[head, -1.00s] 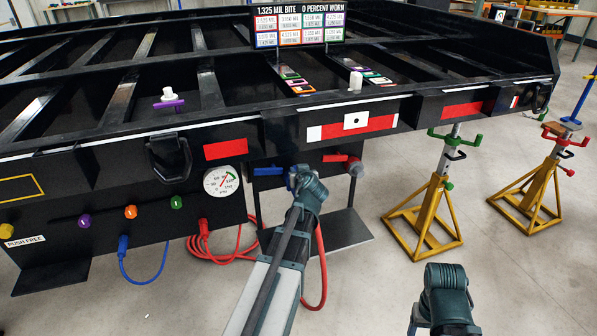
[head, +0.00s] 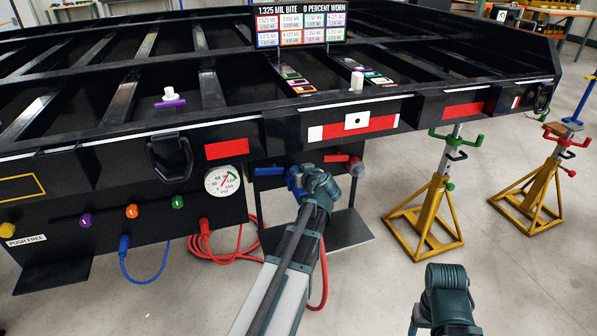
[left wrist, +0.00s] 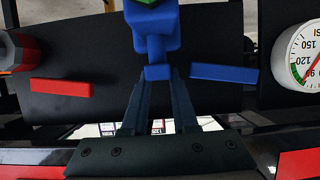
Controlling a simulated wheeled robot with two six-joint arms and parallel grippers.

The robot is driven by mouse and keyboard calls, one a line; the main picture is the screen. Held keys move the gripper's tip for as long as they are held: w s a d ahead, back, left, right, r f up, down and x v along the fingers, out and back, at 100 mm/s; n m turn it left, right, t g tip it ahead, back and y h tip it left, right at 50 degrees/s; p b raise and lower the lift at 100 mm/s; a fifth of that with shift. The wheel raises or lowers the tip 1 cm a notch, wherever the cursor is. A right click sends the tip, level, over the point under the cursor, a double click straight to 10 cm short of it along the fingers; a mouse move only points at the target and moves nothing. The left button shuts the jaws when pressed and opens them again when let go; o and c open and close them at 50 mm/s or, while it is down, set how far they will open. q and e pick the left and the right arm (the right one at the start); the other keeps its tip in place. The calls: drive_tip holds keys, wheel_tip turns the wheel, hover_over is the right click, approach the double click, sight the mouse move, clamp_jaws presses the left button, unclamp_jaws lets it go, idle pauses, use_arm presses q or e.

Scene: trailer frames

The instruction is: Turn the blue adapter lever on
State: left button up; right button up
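The blue adapter (head: 294,182) is mounted on the black panel under the trailer's edge. In the head view my left wrist hides the fingers. My right arm shows at the lower right; its fingers are not visible.
A pressure gauge (head: 222,181) is to the left. A red hose (head: 324,270) hangs below. Yellow stands (head: 430,205) are at the right. Bare floor lies between.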

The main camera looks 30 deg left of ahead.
use_arm(q)
drive_tip(key=o, duration=0.4)
drive_tip(key=shift+o, duration=0.2)
drive_tip(key=p+v, duration=0.5)
drive_tip(key=v, duration=0.9)
drive_tip(key=shift+w, duration=0.1)
